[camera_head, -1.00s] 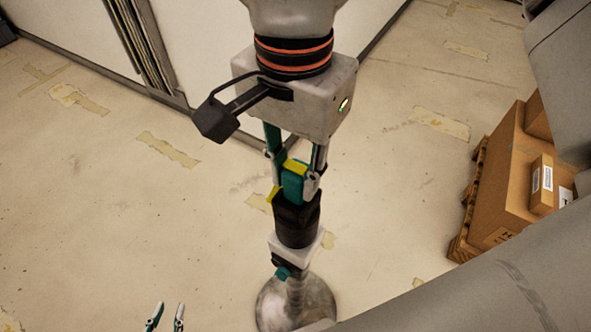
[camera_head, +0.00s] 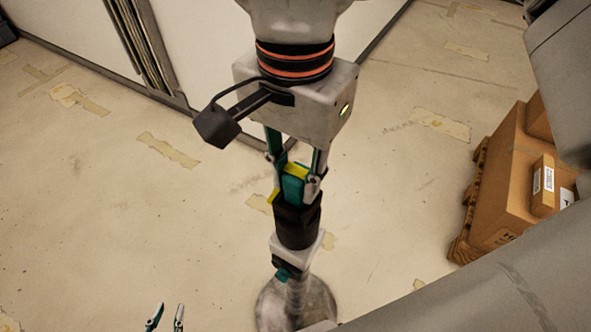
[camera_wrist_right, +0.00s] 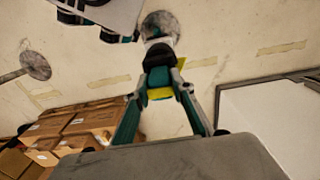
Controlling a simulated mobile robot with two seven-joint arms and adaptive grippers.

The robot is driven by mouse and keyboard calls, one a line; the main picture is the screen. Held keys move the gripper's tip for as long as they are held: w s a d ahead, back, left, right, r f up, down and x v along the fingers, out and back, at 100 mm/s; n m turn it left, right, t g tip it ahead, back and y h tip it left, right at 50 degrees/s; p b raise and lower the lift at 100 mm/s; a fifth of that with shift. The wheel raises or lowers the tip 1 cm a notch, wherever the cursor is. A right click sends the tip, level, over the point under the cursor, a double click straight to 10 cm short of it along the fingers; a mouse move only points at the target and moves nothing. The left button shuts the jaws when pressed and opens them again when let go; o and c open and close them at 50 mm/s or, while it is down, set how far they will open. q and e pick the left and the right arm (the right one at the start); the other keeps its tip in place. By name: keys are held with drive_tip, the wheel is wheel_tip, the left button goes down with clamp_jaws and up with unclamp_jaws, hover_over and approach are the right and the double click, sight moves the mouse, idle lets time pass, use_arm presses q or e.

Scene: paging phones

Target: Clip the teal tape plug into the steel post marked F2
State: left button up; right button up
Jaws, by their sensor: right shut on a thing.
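The teal tape plug (camera_head: 292,189) has yellow parts. My right gripper (camera_head: 296,180) is shut on it, pointing down. The plug is directly above the black socket (camera_head: 297,226) on top of a steel post (camera_head: 297,292) with a round foot. Its lower end meets or overlaps the socket's top; I cannot tell how deep it sits. In the right wrist view the plug (camera_wrist_right: 160,84) is between the fingers, in line with the black socket (camera_wrist_right: 158,56). No F2 marking is legible. My left gripper (camera_head: 166,318) is open and empty at the bottom left.
Cardboard boxes (camera_head: 510,185) stand on a pallet at the right. A white wall panel (camera_head: 75,40) runs along the back. Another round metal foot (camera_wrist_right: 36,65) shows at the left of the wrist view. The floor (camera_head: 100,220) left of the post is clear.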

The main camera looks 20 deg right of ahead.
use_arm(q)
drive_tip(key=shift+s+f, duration=0.15)
drive_tip(key=shift+f, duration=0.05)
use_arm(e)
drive_tip(key=shift+f, duration=0.2)
drive_tip(key=shift+f, duration=0.4)
drive_tip(key=o, duration=0.8)
use_arm(q)
drive_tip(key=shift+s+f, duration=0.45)
drive_tip(key=shift+s, duration=0.05)
use_arm(e)
drive_tip(key=shift+o, duration=0.2)
use_arm(q)
drive_tip(key=shift+w, duration=0.15)
